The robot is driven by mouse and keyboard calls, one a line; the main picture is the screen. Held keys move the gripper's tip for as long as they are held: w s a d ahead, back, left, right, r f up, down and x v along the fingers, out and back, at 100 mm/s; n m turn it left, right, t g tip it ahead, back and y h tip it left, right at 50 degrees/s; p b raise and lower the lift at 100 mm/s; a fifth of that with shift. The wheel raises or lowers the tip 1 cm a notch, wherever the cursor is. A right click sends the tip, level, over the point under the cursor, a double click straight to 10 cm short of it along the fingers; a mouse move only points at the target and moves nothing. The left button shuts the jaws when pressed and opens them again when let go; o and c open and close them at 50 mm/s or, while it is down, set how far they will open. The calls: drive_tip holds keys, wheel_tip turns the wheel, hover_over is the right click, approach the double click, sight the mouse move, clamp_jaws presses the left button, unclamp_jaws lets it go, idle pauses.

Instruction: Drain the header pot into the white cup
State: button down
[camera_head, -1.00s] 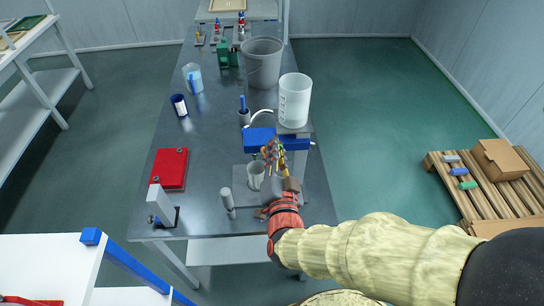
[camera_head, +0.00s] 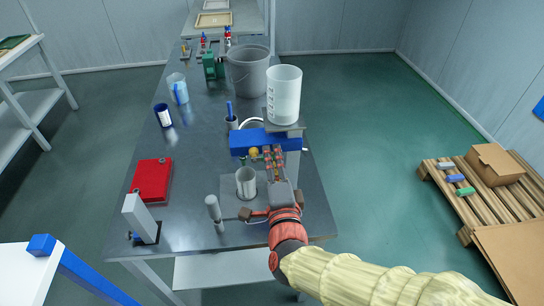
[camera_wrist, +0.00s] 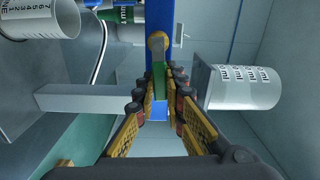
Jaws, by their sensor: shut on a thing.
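The header pot (camera_head: 284,95) is a translucent white graduated vessel standing upright on a stand behind a blue bar (camera_head: 236,142). It also shows lying sideways in the turned wrist view (camera_wrist: 245,88). A brass-yellow fitting (camera_wrist: 158,42) sits on the bar, with a green lever (camera_wrist: 160,78) in front of it. My gripper (camera_head: 271,158) reaches the bar, and in the wrist view its fingers (camera_wrist: 160,88) are shut on the green lever. The pale cup (camera_head: 246,184) stands upright left of my gripper, below the fitting. I cannot tell its contents or any flow.
A grey cylinder (camera_head: 215,213) stands left of the cup. A white upright block (camera_head: 140,219) and a red box (camera_head: 151,181) stand further left. A grey bucket (camera_head: 248,72), a blue-handled pitcher (camera_head: 177,88) and a blue can (camera_head: 162,115) stand behind. The bench's front right is clear.

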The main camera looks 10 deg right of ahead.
drive_tip(key=shift+f+m, duration=0.25)
drive_tip(key=shift+m, duration=0.25)
drive_tip(key=c, duration=1.8)
unclamp_jaws()
drive_tip(key=shift+c, duration=0.2)
drive_tip(key=s, duration=1.2)
drive_tip(key=shift+a, duration=0.2)
